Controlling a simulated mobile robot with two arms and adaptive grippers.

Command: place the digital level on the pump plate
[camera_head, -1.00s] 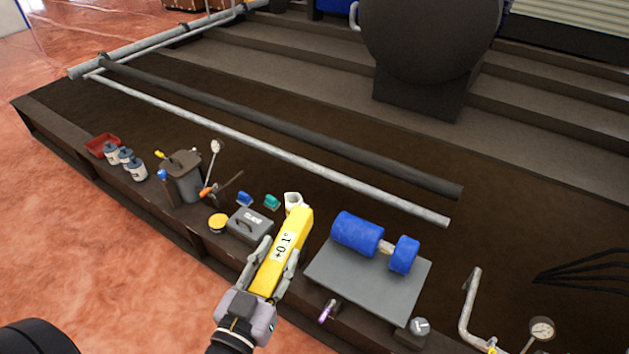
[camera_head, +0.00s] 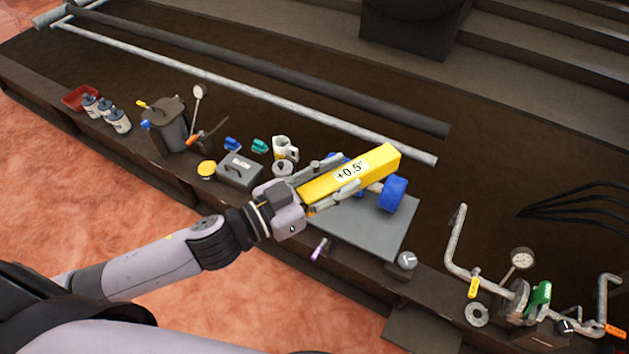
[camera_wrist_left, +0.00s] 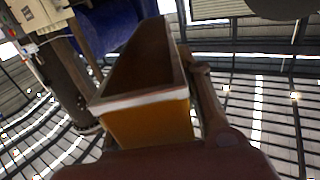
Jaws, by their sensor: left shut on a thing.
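The digital level is a yellow bar (camera_head: 381,163) with a white display reading +0.5°. My left gripper (camera_head: 335,178) is shut on it, with a finger along each side. The level also fills the middle of the left wrist view (camera_wrist_left: 150,122). In the head view the level is over the grey pump plate (camera_head: 363,236) and the blue pump (camera_head: 393,194). It hides most of the pump's larger blue part. I cannot tell how high above the plate it is. My right gripper is not in view.
A grey case (camera_head: 239,168), a white mug (camera_head: 285,149) and a yellow round tin (camera_head: 207,169) stand left of the plate. A small gauge block (camera_head: 407,260) sits by its right corner. Bent pipes with valves (camera_head: 517,290) lie further right. The plate's front part is bare.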

